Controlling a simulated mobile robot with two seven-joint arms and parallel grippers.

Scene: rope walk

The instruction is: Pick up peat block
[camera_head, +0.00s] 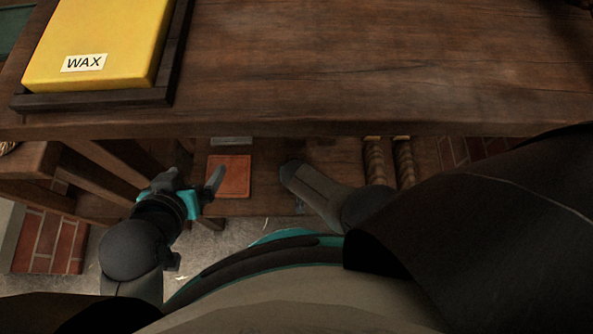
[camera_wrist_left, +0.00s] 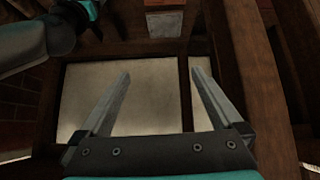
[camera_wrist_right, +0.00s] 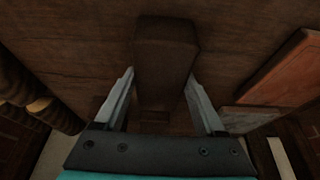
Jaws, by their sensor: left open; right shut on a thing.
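The peat block (camera_wrist_right: 165,60) is a dark brown block. In the right wrist view it sits between the two fingers of my right gripper (camera_wrist_right: 160,95), which is shut on it, over dark wooden boards. In the head view the block and the right fingers are not clearly visible beneath my right forearm. My left gripper (camera_head: 196,178) is below the front edge of the table, left of a red-orange slab. In the left wrist view my left gripper (camera_wrist_left: 158,85) has its fingers wide apart, with nothing between them.
The wooden tabletop (camera_head: 370,65) overhangs the lower shelf. A yellow wax block (camera_head: 100,40) sits in a dark tray at the upper left. The red-orange slab (camera_head: 229,175) and a grey slab (camera_head: 231,141) lie on the shelf, with rope coils (camera_head: 404,162) to the right. Wooden legs stand at left.

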